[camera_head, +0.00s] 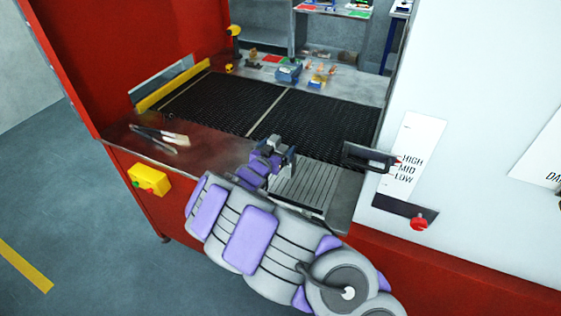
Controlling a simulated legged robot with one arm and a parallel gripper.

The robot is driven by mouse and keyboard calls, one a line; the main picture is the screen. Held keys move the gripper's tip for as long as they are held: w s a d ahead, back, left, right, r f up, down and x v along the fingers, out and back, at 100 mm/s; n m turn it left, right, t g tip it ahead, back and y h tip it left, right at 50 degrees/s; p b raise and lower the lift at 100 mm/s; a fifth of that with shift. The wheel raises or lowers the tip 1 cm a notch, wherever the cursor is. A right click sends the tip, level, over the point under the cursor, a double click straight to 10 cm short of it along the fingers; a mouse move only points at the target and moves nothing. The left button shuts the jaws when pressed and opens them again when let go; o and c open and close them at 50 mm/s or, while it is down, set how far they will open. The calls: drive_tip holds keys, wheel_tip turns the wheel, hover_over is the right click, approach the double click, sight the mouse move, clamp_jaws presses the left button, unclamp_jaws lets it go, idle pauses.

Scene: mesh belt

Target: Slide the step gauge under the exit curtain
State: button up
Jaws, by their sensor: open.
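My gripper (283,148) is over the near edge of the black mesh belt (325,122), at the top of the ribbed metal plate (306,183). Its jaws are small and partly hidden by my wrist; no held object shows. I cannot pick out the step gauge for sure. A blue stepped block (289,72) sits beyond the belt's far edge, well away from my gripper. No hanging exit curtain can be made out. My arm hides part of the near metal ledge.
Long-handled tools (160,137) lie on the metal ledge at left. A black bracket (369,158) with a red tip stands beside the HIGH/MID/LOW scale (411,158), right of my gripper. A red knob (419,223) sits below. Small parts lie beyond the belt. The belt looks clear.

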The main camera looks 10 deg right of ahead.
drive_tip(key=shift+w+a, duration=0.25)
drive_tip(key=shift+w, duration=0.2)
drive_tip(key=shift+d, duration=1.05)
drive_tip(key=shift+c, duration=1.9)
drive_tip(key=shift+a, duration=0.7)
drive_tip(key=c, duration=0.5)
drive_tip(key=shift+c, duration=0.6)
drive_tip(key=shift+d, duration=0.5)
drive_tip(key=c, duration=0.5)
